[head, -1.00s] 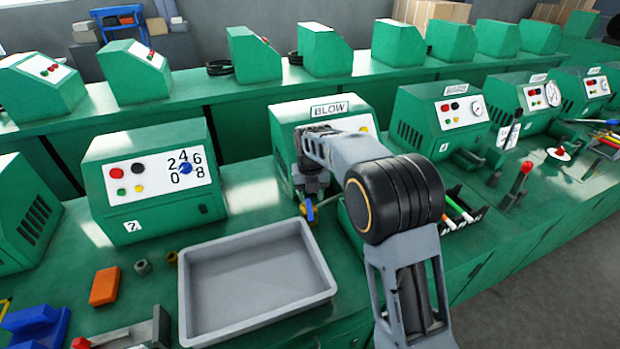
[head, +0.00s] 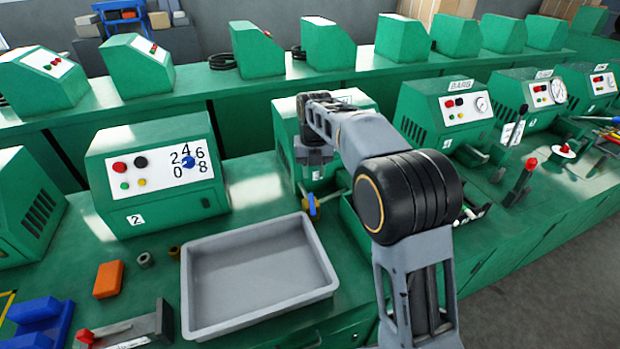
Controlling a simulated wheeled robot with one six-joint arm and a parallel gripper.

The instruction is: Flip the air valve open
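The air valve (head: 312,204) shows in the head view as a small blue lever on a brass-coloured fitting, in front of the green blow machine (head: 285,135). The lever looks roughly upright, but it is too small to tell its exact setting. My gripper (head: 314,158) is above and behind the lever in the picture, with a visible gap between them. Its fingers are small and dark against the machine, and I cannot tell whether they are open or shut. My arm covers most of the machine's front and its label.
A grey tray (head: 205,318) lies just left of the valve, in front. An orange block (head: 108,279) and two small nuts lie left of it. A green bin with pens sits right, partly behind my arm.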

